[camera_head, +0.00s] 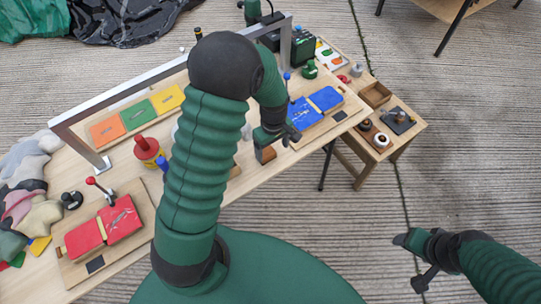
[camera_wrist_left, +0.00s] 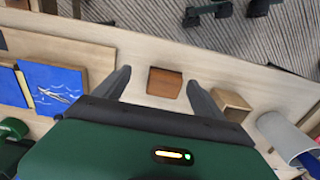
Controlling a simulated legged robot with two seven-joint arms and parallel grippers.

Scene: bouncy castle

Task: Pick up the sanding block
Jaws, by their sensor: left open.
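A small reddish-brown block (camera_wrist_left: 164,82), which looks like the sanding block, lies on the table between my left gripper's spread fingers in the left wrist view. In the head view the block (camera_head: 265,154) is near the table's front edge, just below my left gripper (camera_head: 281,135). My left gripper is open and empty; its fingers (camera_wrist_left: 157,88) also show in the wrist view, one on each side of the block. My right gripper (camera_head: 408,263) is off to the lower right over the floor, with its fingers apart and nothing visible in them.
A hollow wooden block (camera_wrist_left: 232,105) stands right of the right finger, beside a grey cylinder (camera_wrist_left: 285,135). A board with blue panels (camera_head: 318,109) lies to the right in the head view. A metal frame (camera_head: 150,78) spans the table. My left arm hides the table's middle.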

